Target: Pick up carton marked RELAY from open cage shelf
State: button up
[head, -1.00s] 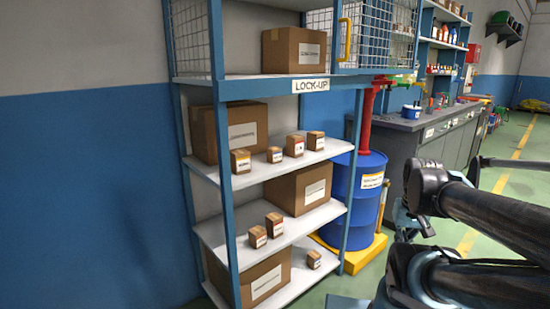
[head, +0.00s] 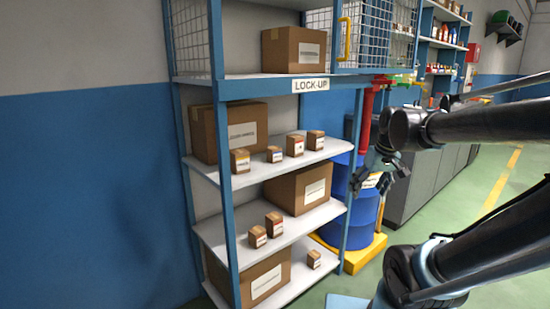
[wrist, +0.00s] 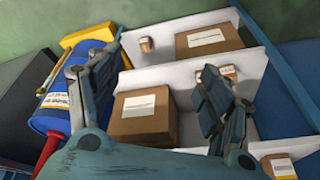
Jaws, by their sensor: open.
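Several small brown cartons stand on the open shelves below the LOCK-UP sign (head: 310,86). On the upper open shelf are a carton at the left front (head: 240,161), a low carton (head: 275,154), and two more cartons (head: 295,145) (head: 316,140). Two cartons (head: 257,236) (head: 274,225) stand on the middle shelf and one carton (head: 314,259) on the bottom shelf. Their labels are too small to read, so I cannot tell which is RELAY. My gripper (head: 378,172) is open and empty, right of the shelves. The wrist view shows its spread fingers (wrist: 160,62) before the shelves.
Large boxes stand behind the small cartons, on the upper (head: 230,135) and middle (head: 300,188) shelves. Blue rack posts (head: 222,180) edge the shelves. A blue drum (head: 355,225) on a yellow base stands close right. A yellow-handled mesh door (head: 375,35) is above.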

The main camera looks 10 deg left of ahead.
jog(key=w+a+r+n+y, duration=0.1)
jog(key=w+a+r+n, duration=0.15)
jog(key=w+a, duration=0.35)
jog(key=w+a+r+n+y, duration=0.15)
jog(key=w+a+r, duration=0.25)
jog(key=a, duration=0.4)
jog(key=n+y, duration=0.2)
jog(key=n, duration=0.2)
send_near(276, 148)
jog(key=shift+h, duration=0.25)
jog(key=x, duration=0.4)
jog(key=shift+f, duration=0.1)
jog(key=shift+w+a+f, duration=0.1)
jog(key=shift+a+f, duration=0.15)
jog(key=shift+a, duration=0.15)
jog(key=shift+x, duration=3.4)
jog(key=c, duration=1.3)
